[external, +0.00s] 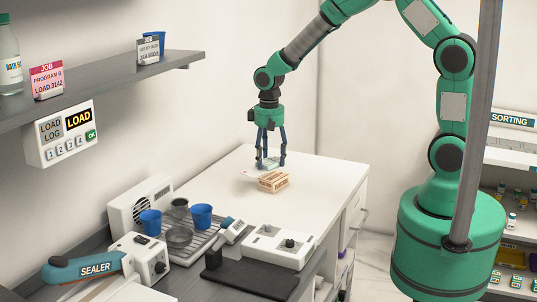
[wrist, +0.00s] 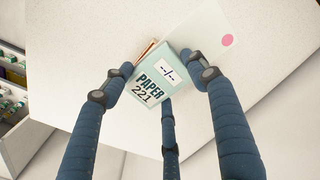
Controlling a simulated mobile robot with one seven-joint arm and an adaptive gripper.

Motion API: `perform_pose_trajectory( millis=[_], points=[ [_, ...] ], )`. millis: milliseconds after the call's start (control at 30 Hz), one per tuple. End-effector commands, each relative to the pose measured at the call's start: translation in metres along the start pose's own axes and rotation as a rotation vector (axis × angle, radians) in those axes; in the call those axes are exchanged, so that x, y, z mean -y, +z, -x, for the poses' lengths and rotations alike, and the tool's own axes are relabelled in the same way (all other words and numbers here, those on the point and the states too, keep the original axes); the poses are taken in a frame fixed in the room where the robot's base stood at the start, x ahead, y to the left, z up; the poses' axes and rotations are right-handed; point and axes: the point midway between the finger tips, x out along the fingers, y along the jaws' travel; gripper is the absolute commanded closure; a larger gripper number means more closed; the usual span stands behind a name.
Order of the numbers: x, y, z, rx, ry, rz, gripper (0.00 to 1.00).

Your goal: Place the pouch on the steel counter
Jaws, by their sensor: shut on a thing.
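My gripper (external: 270,160) points down over the white worktop (external: 325,172). It is shut on a pale green packet (external: 267,163), held just above a tan carton (external: 273,182). In the wrist view the packet (wrist: 155,88) reads "PAPER 221" and has a white label with dashes. It lies between the fingers of my gripper (wrist: 162,72). A pale flat sheet with a pink dot (wrist: 227,40) shows beyond the fingers. I cannot tell whether the packet or this sheet is the pouch. A grey counter surface (external: 95,222) runs along the wall at left; I cannot tell if it is steel.
A sealer (external: 95,268), a rack with blue cups (external: 202,214), a white control box (external: 278,246) and a dark mat (external: 252,280) crowd the near left. A shelf (external: 110,83) juts out above. The worktop's back and right are clear.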

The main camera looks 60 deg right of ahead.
Motion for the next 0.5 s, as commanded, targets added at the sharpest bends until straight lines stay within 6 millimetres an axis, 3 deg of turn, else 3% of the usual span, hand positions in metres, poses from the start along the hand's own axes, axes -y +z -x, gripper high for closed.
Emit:
perform_pose_trajectory(
  millis=[200,500],
  points=[
    [-0.056,0.052,-0.009,0.002,0.001,-0.337,0.62],
    [-0.117,0.135,-0.025,0.002,0.001,-0.819,0.62]
  ],
)
